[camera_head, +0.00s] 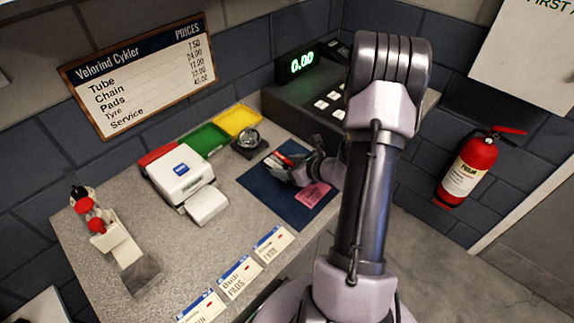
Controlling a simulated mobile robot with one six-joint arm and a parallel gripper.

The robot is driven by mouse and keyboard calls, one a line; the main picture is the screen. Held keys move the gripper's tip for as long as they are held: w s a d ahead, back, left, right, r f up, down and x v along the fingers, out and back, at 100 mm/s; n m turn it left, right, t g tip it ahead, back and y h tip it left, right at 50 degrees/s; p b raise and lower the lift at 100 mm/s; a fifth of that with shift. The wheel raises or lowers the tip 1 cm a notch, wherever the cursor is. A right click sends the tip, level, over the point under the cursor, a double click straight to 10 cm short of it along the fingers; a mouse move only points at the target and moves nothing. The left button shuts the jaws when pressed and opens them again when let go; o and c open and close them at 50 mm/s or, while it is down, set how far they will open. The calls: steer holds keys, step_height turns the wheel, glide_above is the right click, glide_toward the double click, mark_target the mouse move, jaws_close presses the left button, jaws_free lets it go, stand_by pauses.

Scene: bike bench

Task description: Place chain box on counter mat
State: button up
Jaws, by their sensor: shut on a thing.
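The counter mat (258,186) is a dark blue sheet lying on the grey counter, in front of the cash register. My gripper (291,169) is over the mat, reaching in from the right. It is shut on a small box (281,159) with red and dark parts, which I take to be the chain box. Most of the box is hidden by the fingers. I cannot tell whether it touches the mat or is held just above it. A pink slip (314,194) lies on the mat's right part, below my gripper.
A black cash register (310,100) stands behind the mat. A silver bell (249,139), coloured trays (205,138) and a white card terminal (182,172) are to the left. Labelled cards (240,277) line the counter's front edge. A red-topped device (100,225) stands far left.

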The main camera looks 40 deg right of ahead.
steer(key=shift+a, duration=0.15)
steer(key=o, duration=1.7)
steer(key=shift+o, duration=0.2)
